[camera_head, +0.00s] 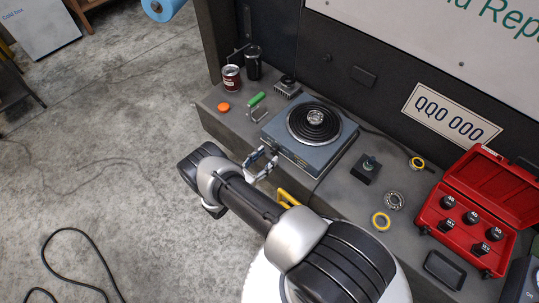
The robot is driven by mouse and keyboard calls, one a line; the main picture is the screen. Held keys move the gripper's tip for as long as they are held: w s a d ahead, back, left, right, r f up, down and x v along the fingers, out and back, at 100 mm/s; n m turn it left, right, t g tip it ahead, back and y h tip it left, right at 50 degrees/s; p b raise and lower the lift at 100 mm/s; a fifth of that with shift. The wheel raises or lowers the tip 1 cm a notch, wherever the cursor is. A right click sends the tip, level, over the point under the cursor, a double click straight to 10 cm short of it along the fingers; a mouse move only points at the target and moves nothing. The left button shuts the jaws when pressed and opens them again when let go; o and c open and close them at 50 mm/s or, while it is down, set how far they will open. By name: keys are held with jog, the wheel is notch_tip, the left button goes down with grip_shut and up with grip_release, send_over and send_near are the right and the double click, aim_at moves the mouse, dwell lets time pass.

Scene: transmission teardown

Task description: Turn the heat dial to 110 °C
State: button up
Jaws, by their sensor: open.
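The heater (297,152) is a blue-grey box with a black coiled round plate (298,131) on top, standing on the grey bench. A small silver metal part (316,117) sits at the middle of the plate. My gripper (268,158) is open and empty at the front left side of the heater, its fingers pointing at that side. I cannot make out the heat dial or its markings; the front face is small and partly behind my gripper. Whether the fingers touch anything there cannot be told.
A dark can (254,66), a red-brown can (231,79), an orange cap (223,107) and a green-handled tool (257,99) stand left of the heater. A yellow-handled tool (288,198) is near my arm.

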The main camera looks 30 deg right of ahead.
aim_at(275, 149)
jog(key=shift+x, duration=1.35)
jog(key=shift+c, duration=0.2)
jog(key=c, duration=1)
